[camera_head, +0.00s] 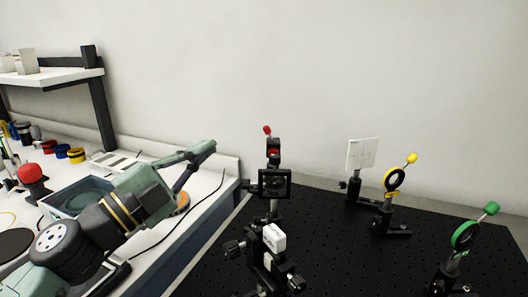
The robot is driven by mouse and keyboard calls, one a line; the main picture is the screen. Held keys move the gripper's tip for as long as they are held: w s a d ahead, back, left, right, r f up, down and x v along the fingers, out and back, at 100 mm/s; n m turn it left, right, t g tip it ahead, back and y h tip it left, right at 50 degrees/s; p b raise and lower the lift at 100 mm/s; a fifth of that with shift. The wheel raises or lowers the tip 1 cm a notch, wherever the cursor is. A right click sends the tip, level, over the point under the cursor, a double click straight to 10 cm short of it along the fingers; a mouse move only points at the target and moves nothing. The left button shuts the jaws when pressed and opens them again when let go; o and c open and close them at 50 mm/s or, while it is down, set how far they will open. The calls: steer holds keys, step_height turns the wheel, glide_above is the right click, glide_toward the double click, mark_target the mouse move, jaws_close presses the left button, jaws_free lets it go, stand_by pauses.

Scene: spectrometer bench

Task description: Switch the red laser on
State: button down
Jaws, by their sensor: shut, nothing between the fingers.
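No laser is plainly recognisable, and I cannot tell which part is its switch. A red-marked optic mount (273,148) with a red-tipped handle stands at the back left of the black breadboard. A dark square holder (274,184) stands in front of it. A mount with a white block (273,237) stands nearest me. A red rounded knob (30,173) on a dark base is on the left bench. My gripper (208,147) is shut and empty, over the right part of the bench, left of the red-marked mount and apart from it.
The black breadboard (330,250) also holds a white square plate (362,154), a yellow ring mount (394,180) and a green ring mount (465,234). A blue-grey tray (62,203) lies near my arm. A shelf (50,77) stands at the back left. A dark cable crosses the bench.

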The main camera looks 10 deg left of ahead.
steer(key=f+b, duration=0.2)
steer(key=f, duration=0.1)
steer(key=f+b, duration=0.1)
steer(key=f, duration=0.1)
steer(key=shift+s+a+f+b, duration=0.15)
steer(key=shift+s+b, duration=0.15)
steer(key=shift+b, duration=0.05)
steer(key=p, duration=0.6)
glide_toward(268, 134)
steer(key=w+d+r, duration=0.2)
steer(key=w+r, duration=0.1)
steer(key=w, duration=0.2)
steer(key=shift+w+d+p, duration=0.2)
steer(key=shift+w+p, duration=0.1)
steer(key=shift+w, duration=0.1)
